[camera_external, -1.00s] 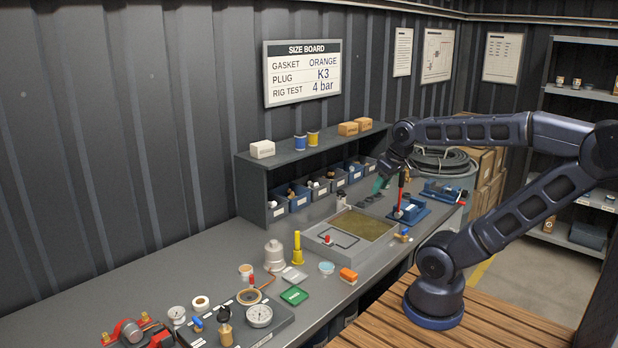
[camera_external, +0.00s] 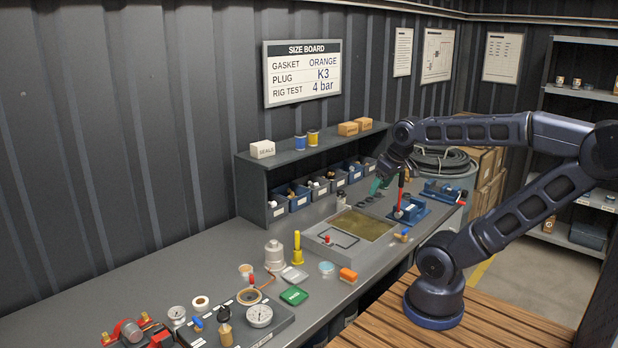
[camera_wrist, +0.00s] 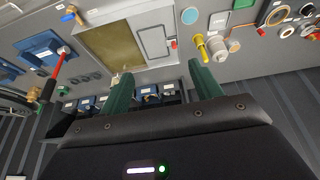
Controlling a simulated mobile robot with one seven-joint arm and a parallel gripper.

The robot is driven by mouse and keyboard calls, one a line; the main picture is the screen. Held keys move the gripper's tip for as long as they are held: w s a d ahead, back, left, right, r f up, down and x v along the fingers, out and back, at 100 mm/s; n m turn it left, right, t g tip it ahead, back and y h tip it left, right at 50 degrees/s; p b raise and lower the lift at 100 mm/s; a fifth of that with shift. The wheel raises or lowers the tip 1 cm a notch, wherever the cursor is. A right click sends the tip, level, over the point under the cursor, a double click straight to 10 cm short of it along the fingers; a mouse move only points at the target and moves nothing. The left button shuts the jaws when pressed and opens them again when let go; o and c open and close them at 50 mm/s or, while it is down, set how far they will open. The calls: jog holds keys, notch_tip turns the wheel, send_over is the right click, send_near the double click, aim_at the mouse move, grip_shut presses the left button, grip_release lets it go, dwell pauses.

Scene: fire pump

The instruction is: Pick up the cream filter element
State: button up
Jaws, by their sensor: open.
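A short cream ring with a central hole (camera_external: 201,302), which looks like the filter element, sits on the bench at the near left, between a gauge and a dark plate. It also shows small in the wrist view (camera_wrist: 287,31), at the upper right. My gripper (camera_external: 376,187) is far from it, above the far part of the bench beside the row of blue bins. In the wrist view my two green fingers (camera_wrist: 160,70) are spread apart with nothing between them.
A grey housing (camera_external: 274,256) and a yellow upright tool (camera_external: 297,249) stand mid-bench. The tray with a mesh panel (camera_external: 362,225) lies near my gripper. A shelf (camera_external: 300,152) runs along the wall. Bare bench lies left of the housing.

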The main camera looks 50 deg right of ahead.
jog(key=shift+r, duration=0.15)
notch_tip(320, 180, up, 5)
jog(key=w+d+r+m+t+y, duration=0.1)
jog(key=w+d+m, duration=0.4)
jog(key=w+m, duration=0.45)
jog(key=w+d+r+m+t+y, duration=0.15)
jog(key=w+d+m, duration=0.25)
jog(key=w+m, duration=0.5)
jog(key=w+d+f+m+t+h, duration=0.1)
jog(key=w+d+m, duration=0.6)
jog(key=d+m, duration=0.3)
jog(key=w+d+f+m+t+h, duration=0.1)
jog(key=w+d+f+m+h, duration=0.1)
jog(key=w+d+m, duration=0.8)
notch_tip(320, 180, down, 28)
jog(key=s+d+n, duration=0.2)
jog(key=s+d, duration=0.1)
jog(key=shift+a+x, duration=0.2)
jog(key=shift+x, duration=4.95)
jog(key=shift+w, duration=0.1)
